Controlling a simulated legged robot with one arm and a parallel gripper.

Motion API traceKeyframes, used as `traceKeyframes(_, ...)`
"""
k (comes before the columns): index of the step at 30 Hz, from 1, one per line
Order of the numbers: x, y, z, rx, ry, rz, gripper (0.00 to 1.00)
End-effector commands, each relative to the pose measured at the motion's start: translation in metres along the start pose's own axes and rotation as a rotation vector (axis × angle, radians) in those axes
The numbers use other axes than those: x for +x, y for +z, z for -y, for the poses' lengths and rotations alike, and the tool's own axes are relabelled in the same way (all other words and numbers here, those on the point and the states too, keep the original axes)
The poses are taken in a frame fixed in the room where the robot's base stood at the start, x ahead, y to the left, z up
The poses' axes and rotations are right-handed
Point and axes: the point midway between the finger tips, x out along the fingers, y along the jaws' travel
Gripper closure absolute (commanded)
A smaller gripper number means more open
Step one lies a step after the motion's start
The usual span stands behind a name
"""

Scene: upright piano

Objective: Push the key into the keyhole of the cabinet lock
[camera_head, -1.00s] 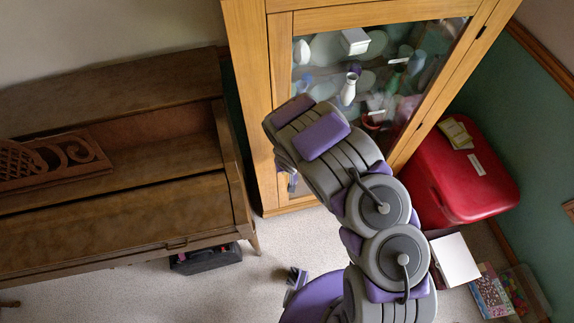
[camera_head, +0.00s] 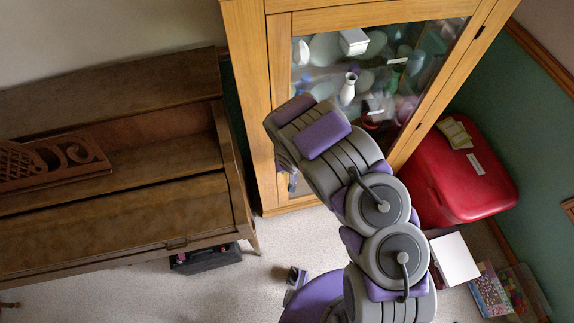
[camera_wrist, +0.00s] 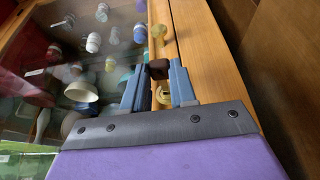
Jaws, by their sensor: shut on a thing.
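The wooden cabinet (camera_head: 284,100) with a glass door stands behind my arm in the head view. In the wrist view its door frame (camera_wrist: 190,50) runs up past my gripper (camera_wrist: 158,75). My gripper's two blue-grey fingers are shut on a small dark brown piece, which looks like the head of the key (camera_wrist: 158,69). The key's shaft cannot be made out. A round brass fitting, perhaps the lock (camera_wrist: 163,95), shows between the fingers against the door frame. Whether the key touches it I cannot tell.
A brass knob (camera_wrist: 157,30) sits on the door frame beyond the fingertips. Vases and dishes stand behind the glass (camera_head: 385,75). A brown piano (camera_head: 110,220) stands at the left, a red case (camera_head: 455,175) at the right. Pale carpet lies between.

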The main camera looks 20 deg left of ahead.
Motion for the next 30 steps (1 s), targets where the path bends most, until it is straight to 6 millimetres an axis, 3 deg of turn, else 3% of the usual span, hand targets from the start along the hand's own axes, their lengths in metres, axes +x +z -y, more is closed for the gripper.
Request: traceKeyframes(30, 0.008, -0.018, 0.000, 0.000, 0.000, 0.001, 1.00)
